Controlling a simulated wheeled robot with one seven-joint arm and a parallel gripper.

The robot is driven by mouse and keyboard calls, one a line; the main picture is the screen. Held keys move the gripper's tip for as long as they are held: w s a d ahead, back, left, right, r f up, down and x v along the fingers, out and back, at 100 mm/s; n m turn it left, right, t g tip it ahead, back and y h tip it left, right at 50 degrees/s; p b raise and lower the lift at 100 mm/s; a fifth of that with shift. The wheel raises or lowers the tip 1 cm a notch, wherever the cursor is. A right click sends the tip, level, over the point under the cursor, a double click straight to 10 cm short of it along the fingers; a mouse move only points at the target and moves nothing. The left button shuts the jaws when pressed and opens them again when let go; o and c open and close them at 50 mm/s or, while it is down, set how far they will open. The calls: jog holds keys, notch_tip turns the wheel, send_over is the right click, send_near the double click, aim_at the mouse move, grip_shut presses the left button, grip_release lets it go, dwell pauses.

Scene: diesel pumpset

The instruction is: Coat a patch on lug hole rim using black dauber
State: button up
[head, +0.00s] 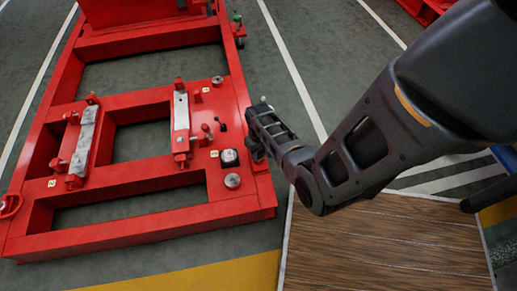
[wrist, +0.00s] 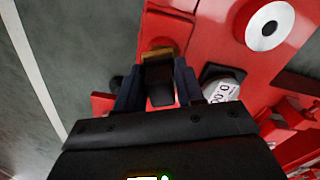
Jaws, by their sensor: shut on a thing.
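In the wrist view my gripper (wrist: 158,88) is shut on the black dauber (wrist: 159,80), a dark block between the two fingers. A brownish-yellow end or patch (wrist: 160,52) shows just beyond it, against the red frame; I cannot tell whether they touch. In the head view my gripper (head: 256,153) is at the right edge of the red frame (head: 130,232), and the dauber is hidden there. I cannot make out the lug hole rim clearly; my gripper and the dauber cover that area.
A wooden board (head: 385,245) is at lower right. Grey floor (head: 275,85) beside the frame is clear.

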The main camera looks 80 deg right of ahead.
jog(key=shift+s+a+p, duration=0.25)
jog(key=shift+a+p, duration=0.2)
jog(key=shift+a, duration=0.1)
jog(key=shift+s+a+p, duration=0.2)
jog(key=shift+a+p, duration=0.2)
jog(key=shift+a, duration=0.15)
jog(key=shift+d, duration=0.1)
jog(key=shift+w+d+f, duration=0.15)
jog(key=shift+d, duration=0.1)
jog(key=shift+d+b, duration=0.2)
jog(key=shift+b, duration=0.15)
jog(key=shift+c, duration=0.7)
jog(key=shift+w+d+b, duration=0.25)
jog(key=shift+d, duration=0.25)
jog(key=shift+w+d+b, duration=0.2)
jog(key=shift+w+d, duration=0.05)
jog(key=shift+d, duration=0.2)
jog(key=shift+w, duration=0.1)
jog(key=shift+a+p, duration=0.2)
jog(key=shift+p, duration=0.1)
